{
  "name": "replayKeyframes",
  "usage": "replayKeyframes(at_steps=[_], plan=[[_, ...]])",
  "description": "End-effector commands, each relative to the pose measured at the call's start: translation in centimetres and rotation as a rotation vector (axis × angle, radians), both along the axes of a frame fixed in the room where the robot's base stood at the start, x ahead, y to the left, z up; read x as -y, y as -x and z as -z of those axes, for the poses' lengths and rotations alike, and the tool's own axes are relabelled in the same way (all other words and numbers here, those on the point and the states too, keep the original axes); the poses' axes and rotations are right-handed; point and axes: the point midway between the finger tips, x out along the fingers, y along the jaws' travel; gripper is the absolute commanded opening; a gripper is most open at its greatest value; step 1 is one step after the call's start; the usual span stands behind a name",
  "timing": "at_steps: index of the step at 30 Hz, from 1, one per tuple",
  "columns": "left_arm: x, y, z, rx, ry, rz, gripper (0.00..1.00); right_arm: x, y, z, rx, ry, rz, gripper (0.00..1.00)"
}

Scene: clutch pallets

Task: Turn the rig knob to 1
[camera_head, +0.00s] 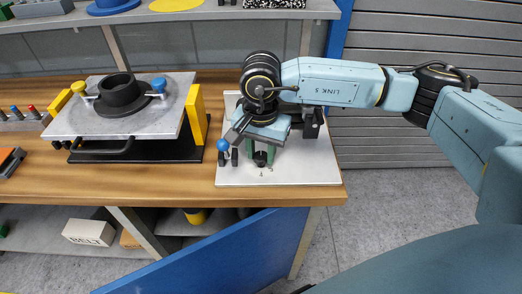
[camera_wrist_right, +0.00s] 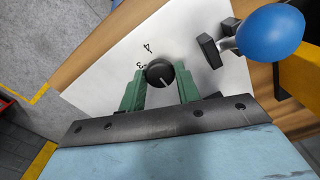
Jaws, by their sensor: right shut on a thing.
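The rig knob (camera_head: 261,160) is a small round black knob on a white plate (camera_head: 312,172) at the right end of the bench. In the right wrist view the knob (camera_wrist_right: 159,72) has a pale pointer line, with the figures 3 and 4 on the plate beside it. My right gripper (camera_head: 261,154) reaches down over the plate. Its green fingers (camera_wrist_right: 160,82) stand on either side of the knob and are shut on it. No figure 1 can be made out; the gripper hides part of the dial. My left gripper is not in view.
A blue-ball lever (camera_head: 222,146) stands on the plate just left of my right gripper and shows close by in the wrist view (camera_wrist_right: 270,34). Left of it is a fixture with a grey plate (camera_head: 160,120) and yellow blocks. A shelf (camera_head: 215,15) runs behind.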

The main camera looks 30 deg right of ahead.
Motion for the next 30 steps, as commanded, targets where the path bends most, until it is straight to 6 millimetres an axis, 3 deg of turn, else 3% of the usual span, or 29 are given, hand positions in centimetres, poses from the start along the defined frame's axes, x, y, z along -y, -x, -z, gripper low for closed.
replayKeyframes(at_steps=[2, 3, 7, 19, 23, 30], plan=[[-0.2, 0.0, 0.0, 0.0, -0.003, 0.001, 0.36, 0.0, -0.1, -0.1, 0.003, -0.001, -0.002, 0.1], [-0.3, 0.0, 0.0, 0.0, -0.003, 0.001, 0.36, 0.0, -0.1, -0.1, 0.003, -0.001, -0.001, 0.38], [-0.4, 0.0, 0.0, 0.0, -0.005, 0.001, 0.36, 0.0, 0.0, -0.1, 0.002, -0.001, -0.001, 0.54], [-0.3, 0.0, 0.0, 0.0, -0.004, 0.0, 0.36, 0.0, -0.1, -0.9, 0.003, -0.001, 0.001, 0.54], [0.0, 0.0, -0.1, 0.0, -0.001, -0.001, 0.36, 0.0, -0.1, -3.1, 0.006, -0.001, 0.001, 0.54], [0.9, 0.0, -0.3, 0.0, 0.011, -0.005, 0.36, 0.0, -0.1, -8.7, 0.006, 0.0, 0.0, 0.54]])
